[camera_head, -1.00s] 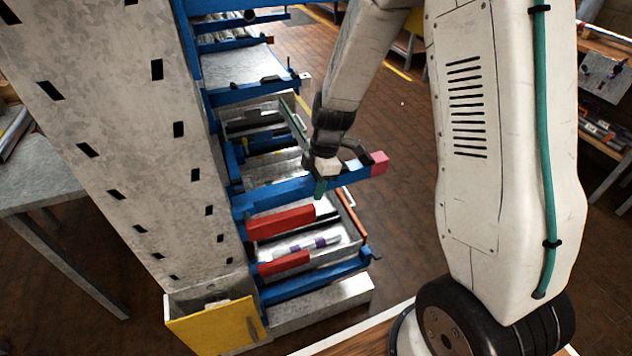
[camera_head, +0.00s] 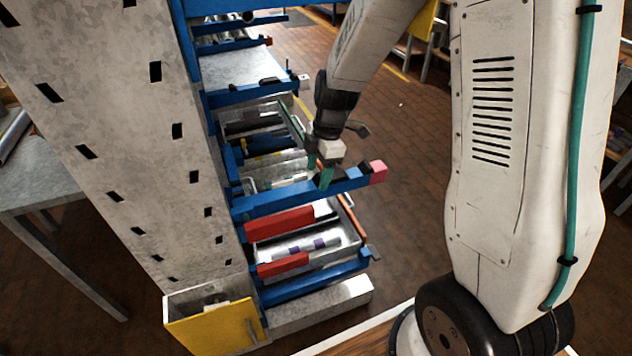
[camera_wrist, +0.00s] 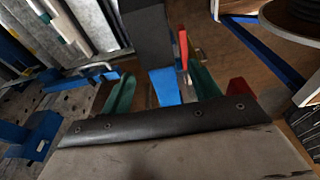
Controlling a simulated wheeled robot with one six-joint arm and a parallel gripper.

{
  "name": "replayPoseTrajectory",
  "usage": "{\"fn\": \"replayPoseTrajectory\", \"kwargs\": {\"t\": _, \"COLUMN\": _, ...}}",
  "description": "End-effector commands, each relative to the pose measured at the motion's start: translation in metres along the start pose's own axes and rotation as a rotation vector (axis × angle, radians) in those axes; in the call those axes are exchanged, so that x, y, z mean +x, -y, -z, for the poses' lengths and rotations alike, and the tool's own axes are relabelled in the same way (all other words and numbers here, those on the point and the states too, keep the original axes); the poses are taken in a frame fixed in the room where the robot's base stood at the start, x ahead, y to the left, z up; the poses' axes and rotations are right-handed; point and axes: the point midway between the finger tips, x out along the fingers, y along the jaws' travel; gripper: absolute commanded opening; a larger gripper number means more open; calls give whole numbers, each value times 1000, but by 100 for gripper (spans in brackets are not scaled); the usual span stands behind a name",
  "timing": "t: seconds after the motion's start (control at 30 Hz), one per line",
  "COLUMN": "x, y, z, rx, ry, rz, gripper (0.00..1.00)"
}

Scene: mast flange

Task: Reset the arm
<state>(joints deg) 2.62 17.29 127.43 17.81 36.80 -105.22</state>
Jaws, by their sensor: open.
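My gripper (camera_head: 322,174) has green fingers and hangs down at the blue arm (camera_head: 290,198) of the rack, near that arm's pink end block (camera_head: 377,172). The same gripper (camera_wrist: 163,92) shows its two green fingers spread apart in the wrist view. A blue bar (camera_wrist: 165,88) with a dark part above it shows between the fingers there. I cannot tell whether the fingers touch it. Nothing is seen held.
A tall grey perforated mast (camera_head: 110,130) carries several blue arms and trays on its right side. Red blocks (camera_head: 280,222) sit on lower arms. A yellow-fronted bin (camera_head: 212,326) is at the mast's foot. A grey table (camera_head: 40,185) stands left. Brick floor (camera_head: 410,220) lies open to the rack's right.

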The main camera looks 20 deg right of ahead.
Motion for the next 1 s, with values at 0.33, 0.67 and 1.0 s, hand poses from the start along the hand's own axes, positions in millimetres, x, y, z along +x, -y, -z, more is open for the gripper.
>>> {"fn": "replayPoseTrajectory", "kwargs": {"t": 0.33, "x": -23, "y": 0, "z": 0, "rx": 1, "ry": 0, "rz": 0, "gripper": 62}}
{"fn": "replayPoseTrajectory", "kwargs": {"t": 0.67, "x": -23, "y": 0, "z": 0, "rx": 0, "ry": 0, "rz": 0, "gripper": 62}}
{"fn": "replayPoseTrajectory", "kwargs": {"t": 1.0, "x": -19, "y": 24, "z": 0, "rx": 337, "ry": 13, "rz": 90, "gripper": 62}}
